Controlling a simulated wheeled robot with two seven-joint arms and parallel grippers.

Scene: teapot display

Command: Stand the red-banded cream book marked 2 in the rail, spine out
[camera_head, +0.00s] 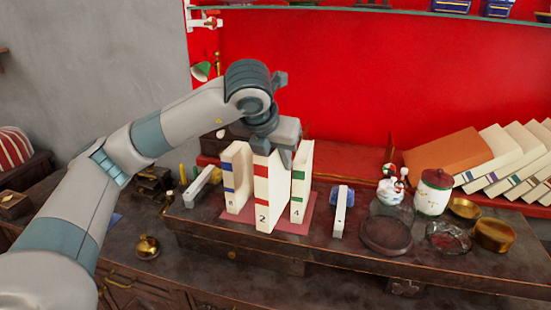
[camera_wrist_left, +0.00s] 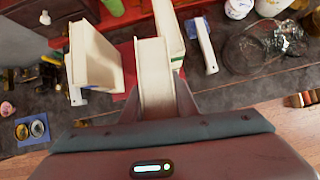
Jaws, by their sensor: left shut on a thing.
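The cream book marked 2 (camera_head: 262,200), with red bands on its spine, is upright between two other cream books in the head view. Its spine faces the camera. My left gripper (camera_head: 282,148) is shut on its upper part from above. In the left wrist view the book (camera_wrist_left: 154,75) shows between the fingers. The book marked 8 (camera_head: 232,185), blue-banded, stands to its left, and the green-banded book marked 4 (camera_head: 299,190) to its right. A reddish mat (camera_head: 240,219) lies under them. I cannot tell whether book 2 touches down. My right gripper is not in view.
Pale bars lie left (camera_head: 198,187) and right (camera_head: 341,210) of the books. A glass dish (camera_head: 448,237), a red-lidded jar (camera_head: 433,192) and brass bowls (camera_head: 493,235) crowd the right. Several books (camera_head: 500,155) lean at the back right. A brass pot (camera_head: 147,246) sits front left.

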